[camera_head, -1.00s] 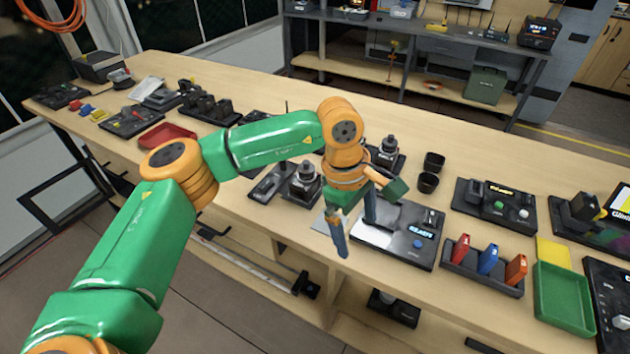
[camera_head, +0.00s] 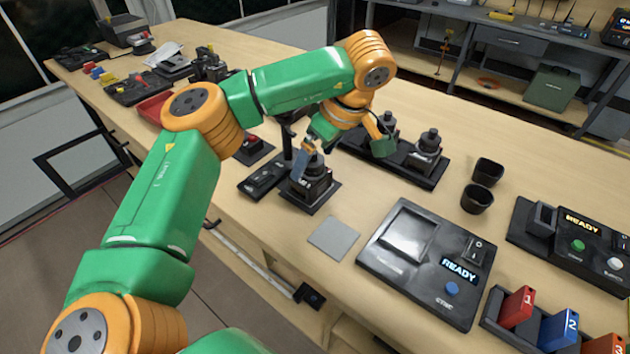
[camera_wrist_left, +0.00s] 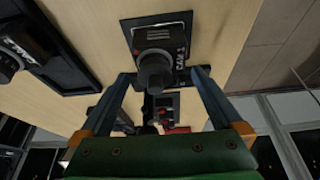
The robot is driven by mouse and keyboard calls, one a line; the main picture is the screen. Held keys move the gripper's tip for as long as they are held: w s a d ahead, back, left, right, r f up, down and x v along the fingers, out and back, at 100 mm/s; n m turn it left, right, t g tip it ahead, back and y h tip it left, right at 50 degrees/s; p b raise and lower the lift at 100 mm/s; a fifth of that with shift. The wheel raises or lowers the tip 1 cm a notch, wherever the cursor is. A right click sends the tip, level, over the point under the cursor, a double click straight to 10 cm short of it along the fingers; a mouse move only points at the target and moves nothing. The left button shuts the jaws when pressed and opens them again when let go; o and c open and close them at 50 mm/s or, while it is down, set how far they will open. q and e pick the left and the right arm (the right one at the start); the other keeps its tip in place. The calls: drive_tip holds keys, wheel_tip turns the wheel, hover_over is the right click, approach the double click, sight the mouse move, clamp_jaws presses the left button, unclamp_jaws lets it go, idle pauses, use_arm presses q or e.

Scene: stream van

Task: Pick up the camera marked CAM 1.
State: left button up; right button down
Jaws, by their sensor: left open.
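The CAM 1 camera (camera_wrist_left: 160,40) is a small black block with a round lens barrel and white lettering, seen close in the left wrist view. In the head view the camera (camera_head: 316,180) stands upright on a dark square plate (camera_head: 300,204) near the table's front edge. My left gripper (camera_head: 296,166) is at this camera, partly in front of it. In the left wrist view my left gripper (camera_wrist_left: 163,76) is open, with one finger to each side of the lens; I cannot tell whether they touch the camera. My right gripper is in no view.
Two similar cameras (camera_head: 428,148) stand on a long dark base behind to the right. A READY console (camera_head: 400,283), a grey square (camera_head: 333,238) and two black cups (camera_head: 477,197) lie to the right. A dark flat device (camera_head: 262,180) sits close on the left.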

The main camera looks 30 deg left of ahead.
sight(310, 174)
use_arm(q)
drive_tip(key=x, duration=0.5)
drive_tip(key=shift+s+d+f, duration=0.2)
drive_tip(key=shift+d+f, duration=0.1)
drive_tip(key=shift+f, duration=0.05)
clamp_jaws()
